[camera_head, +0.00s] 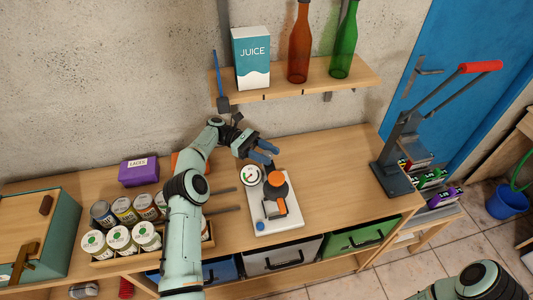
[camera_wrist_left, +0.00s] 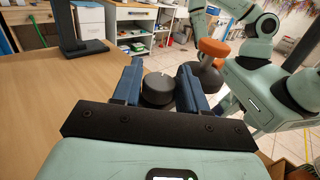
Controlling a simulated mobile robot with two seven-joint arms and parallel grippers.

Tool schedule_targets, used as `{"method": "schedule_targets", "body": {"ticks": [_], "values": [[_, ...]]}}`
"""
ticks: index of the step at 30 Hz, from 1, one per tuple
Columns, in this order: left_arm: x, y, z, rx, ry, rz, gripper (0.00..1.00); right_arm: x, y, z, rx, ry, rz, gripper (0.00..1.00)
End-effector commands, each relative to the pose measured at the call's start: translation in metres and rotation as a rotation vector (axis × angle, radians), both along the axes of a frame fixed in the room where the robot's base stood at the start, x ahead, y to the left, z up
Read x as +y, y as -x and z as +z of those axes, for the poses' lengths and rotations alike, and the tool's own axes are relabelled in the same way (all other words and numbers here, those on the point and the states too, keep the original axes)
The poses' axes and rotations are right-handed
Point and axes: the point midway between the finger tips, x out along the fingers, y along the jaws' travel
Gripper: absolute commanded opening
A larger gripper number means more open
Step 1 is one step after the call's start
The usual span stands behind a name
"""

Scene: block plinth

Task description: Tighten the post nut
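A white base plate (camera_head: 287,222) stands on the workbench, carrying a dark round part with an orange top (camera_head: 275,179), an orange block (camera_head: 279,207) and a small round gauge-like part (camera_head: 250,176). My left gripper (camera_head: 266,152) is just behind the plate, its two blue fingers apart. In the left wrist view, a dark round knob (camera_wrist_left: 158,88) shows between the open fingers of the left gripper (camera_wrist_left: 158,80); I cannot tell whether they touch it. The orange-topped part also shows there (camera_wrist_left: 212,48). Which part is the post nut is unclear. My right gripper is out of view.
A tray of cans and jars (camera_head: 125,258) and a purple box (camera_head: 139,171) stand left. A lever press (camera_head: 400,160) stands right, with clear bench (camera_head: 340,170) before it. A shelf (camera_head: 300,86) overhangs the back, holding a juice carton (camera_head: 251,58) and two bottles.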

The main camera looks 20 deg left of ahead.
Motion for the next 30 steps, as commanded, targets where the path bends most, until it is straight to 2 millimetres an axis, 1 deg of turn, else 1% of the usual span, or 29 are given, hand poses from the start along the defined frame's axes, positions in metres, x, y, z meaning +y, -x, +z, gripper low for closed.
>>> {"method": "schedule_targets", "body": {"ticks": [17, 23, 30], "values": [[0.0004, -0.0001, -0.0001, 0.001, -0.002, 0.010, 0.61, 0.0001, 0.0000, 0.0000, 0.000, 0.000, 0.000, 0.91], [0.0009, 0.0007, 0.0007, 0.002, -0.002, 0.067, 0.61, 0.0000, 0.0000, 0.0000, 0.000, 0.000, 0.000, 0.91], [0.0009, 0.0013, 0.0004, 0.003, -0.002, 0.195, 0.61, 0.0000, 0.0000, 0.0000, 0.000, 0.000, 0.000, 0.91]]}}
